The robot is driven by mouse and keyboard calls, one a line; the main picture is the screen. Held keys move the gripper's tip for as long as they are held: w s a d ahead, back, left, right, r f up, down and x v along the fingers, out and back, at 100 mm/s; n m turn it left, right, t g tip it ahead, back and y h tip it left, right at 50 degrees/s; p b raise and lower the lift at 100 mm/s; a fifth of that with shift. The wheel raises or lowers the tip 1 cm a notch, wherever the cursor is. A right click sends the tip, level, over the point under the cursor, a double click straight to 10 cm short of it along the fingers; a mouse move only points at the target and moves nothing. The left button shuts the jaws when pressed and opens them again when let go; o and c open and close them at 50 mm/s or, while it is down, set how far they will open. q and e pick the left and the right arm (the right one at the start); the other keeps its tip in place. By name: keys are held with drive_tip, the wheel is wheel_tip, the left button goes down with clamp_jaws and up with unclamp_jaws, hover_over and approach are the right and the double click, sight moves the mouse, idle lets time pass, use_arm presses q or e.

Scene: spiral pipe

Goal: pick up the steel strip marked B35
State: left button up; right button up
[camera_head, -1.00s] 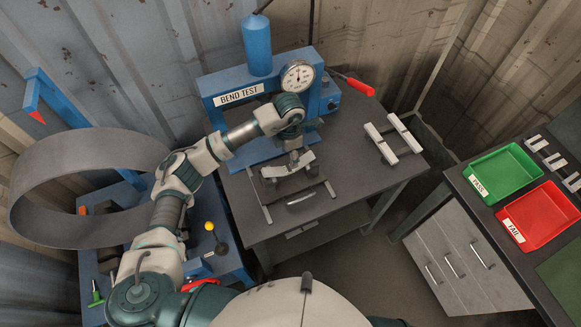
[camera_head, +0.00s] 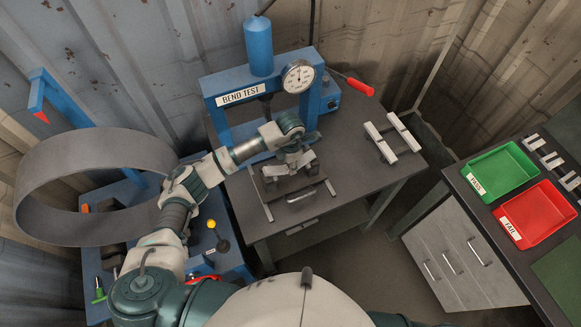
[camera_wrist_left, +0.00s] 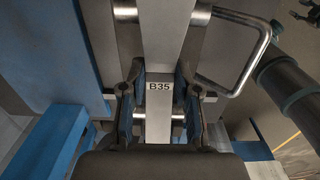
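The steel strip marked B35 (camera_wrist_left: 159,60) runs up the middle of the left wrist view, its label facing the camera. It crosses over a shiny round bar. My left gripper (camera_wrist_left: 160,92) is open, with one finger on each side of the strip and a gap showing on both sides. In the head view my left gripper (camera_head: 289,165) is low over the front of the bend test table (camera_head: 345,190). There the gripper and wrist cover much of this spot, and I cannot make out the label. A dark gripper-like part (camera_wrist_left: 302,14) at the wrist view's top right is cut off.
The blue bend test press (camera_head: 258,52) with its dial (camera_head: 299,76) stands just behind my gripper. A bent metal handle (camera_wrist_left: 245,50) is right of the strip. A rack with pale bars (camera_head: 394,138) stands right. Green (camera_head: 503,172) and red (camera_head: 537,215) trays are far right.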

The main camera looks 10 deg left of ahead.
use_arm(q)
clamp_jaws()
drive_tip(key=shift+a, duration=0.1)
